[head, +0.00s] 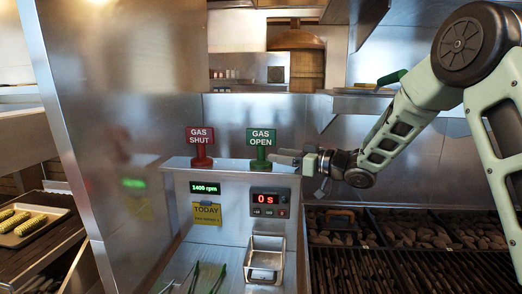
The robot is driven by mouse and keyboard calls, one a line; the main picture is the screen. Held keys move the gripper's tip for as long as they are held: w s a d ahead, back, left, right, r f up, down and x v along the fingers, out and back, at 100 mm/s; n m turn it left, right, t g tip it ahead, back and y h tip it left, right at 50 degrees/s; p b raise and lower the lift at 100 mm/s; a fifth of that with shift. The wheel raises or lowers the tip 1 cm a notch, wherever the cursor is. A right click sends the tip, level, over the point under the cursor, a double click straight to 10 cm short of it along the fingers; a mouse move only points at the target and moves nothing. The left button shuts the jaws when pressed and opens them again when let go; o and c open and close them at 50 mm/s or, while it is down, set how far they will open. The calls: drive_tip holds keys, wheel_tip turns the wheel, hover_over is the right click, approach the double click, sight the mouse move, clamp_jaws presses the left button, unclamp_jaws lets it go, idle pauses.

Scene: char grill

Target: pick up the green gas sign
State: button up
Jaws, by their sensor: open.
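The green gas sign (261,148) reads "GAS OPEN" and stands upright on its round green base on the metal ledge in the middle of the head view. My gripper (281,159) comes from the right, its fingers level with the lower part of the green sign. The fingertips are close beside the sign's stem and base. I cannot tell whether they touch it or reach around it. The jaws are open. A red sign (200,147) reading "GAS SHUT" stands on the same ledge to the left.
The metal ledge (225,166) tops a panel with a timer display (269,199) and a yellow note (207,213). The char grill (400,265) lies right. A corn tray (28,231) sits far left. A steel wall stands behind.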

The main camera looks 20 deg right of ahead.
sight(261, 161)
drive_tip(key=p+x, duration=0.3)
drive_tip(key=x, duration=0.3)
drive_tip(key=shift+w+a, duration=0.15)
drive_tip(key=shift+w+a+f+p, duration=0.1)
drive_tip(key=shift+w+a+p, duration=0.15)
drive_tip(key=shift+p, duration=0.05)
clamp_jaws()
